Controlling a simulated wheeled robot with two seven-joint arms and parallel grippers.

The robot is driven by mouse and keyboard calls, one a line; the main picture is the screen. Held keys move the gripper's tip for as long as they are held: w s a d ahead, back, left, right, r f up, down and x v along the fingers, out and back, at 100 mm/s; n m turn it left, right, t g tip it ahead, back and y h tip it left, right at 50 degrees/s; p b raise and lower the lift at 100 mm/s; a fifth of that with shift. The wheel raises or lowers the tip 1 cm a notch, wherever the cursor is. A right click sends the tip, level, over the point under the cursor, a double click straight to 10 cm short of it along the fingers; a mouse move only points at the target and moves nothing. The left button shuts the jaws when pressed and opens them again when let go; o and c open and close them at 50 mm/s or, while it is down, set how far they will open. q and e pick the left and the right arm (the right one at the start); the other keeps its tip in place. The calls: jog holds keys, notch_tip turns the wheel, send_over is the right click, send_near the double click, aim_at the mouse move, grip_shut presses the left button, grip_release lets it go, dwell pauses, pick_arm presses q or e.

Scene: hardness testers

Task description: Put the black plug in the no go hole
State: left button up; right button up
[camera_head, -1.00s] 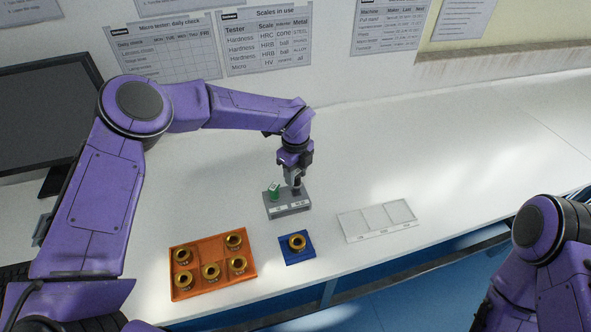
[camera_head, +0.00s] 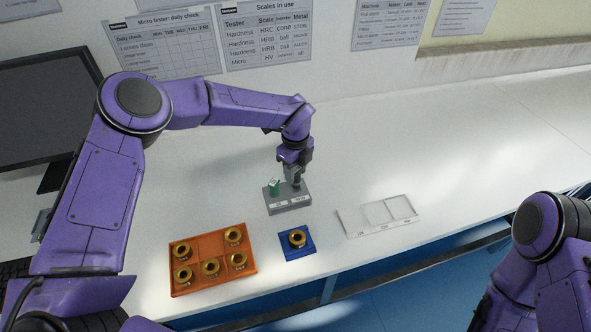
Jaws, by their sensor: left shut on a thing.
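A grey block (camera_head: 289,204) with two white labels on its front stands on the white bench. A green plug (camera_head: 274,187) stands upright in its left part. My left gripper (camera_head: 296,183) is right above the block's right part, pointing down and shut on the black plug, of which hardly anything shows between the fingers and the block. I cannot tell how deep the plug sits in the hole. The label text is too small to read. My right arm shows at the right edge, but its gripper is out of view.
An orange tray (camera_head: 213,277) with several brass rings lies at the front left. A blue mat (camera_head: 283,250) holds one brass ring (camera_head: 297,239). A white three-part tray (camera_head: 378,216) lies to the right. A dark monitor (camera_head: 45,110) stands at the left. The bench's right side is clear.

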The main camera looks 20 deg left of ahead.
pick_arm(q)
jog(key=shift+f, duration=0.15)
jog(key=shift+f+b, duration=1.4)
jog(key=o, duration=1.3)
jog(key=shift+r, duration=0.1)
jog(key=shift+c, duration=0.2)
notch_tip(320, 180, up, 10)
jog(key=shift+f+b, duration=0.25)
jog(key=shift+b, duration=0.85)
jog(key=shift+r, duration=0.55)
